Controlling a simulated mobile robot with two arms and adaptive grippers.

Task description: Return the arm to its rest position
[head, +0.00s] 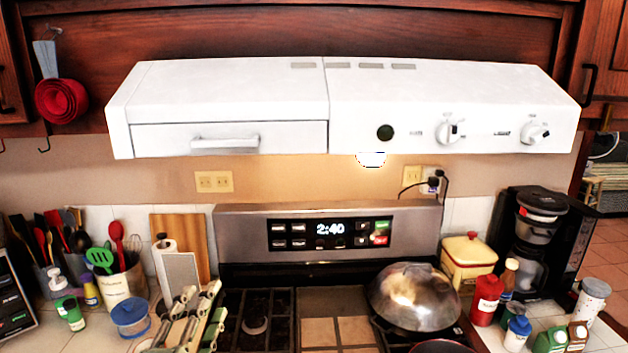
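My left gripper (200,291) shows at the bottom left of the head view, with beige and green finger parts pointing up and away. Its fingertips appear apart, with nothing visible between them. It is in front of the counter, by the left edge of the stove (254,326). The lower part of the gripper and its arm are cut off by the bottom edge. My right gripper is not in view.
A white range hood (230,90) spans above the stove. A domed metal lid (415,296) covers a pan on the right burners. A utensil crock (122,283) and blue-lidded container (131,318) stand left. A coffee maker (530,240) and several bottles crowd the right counter.

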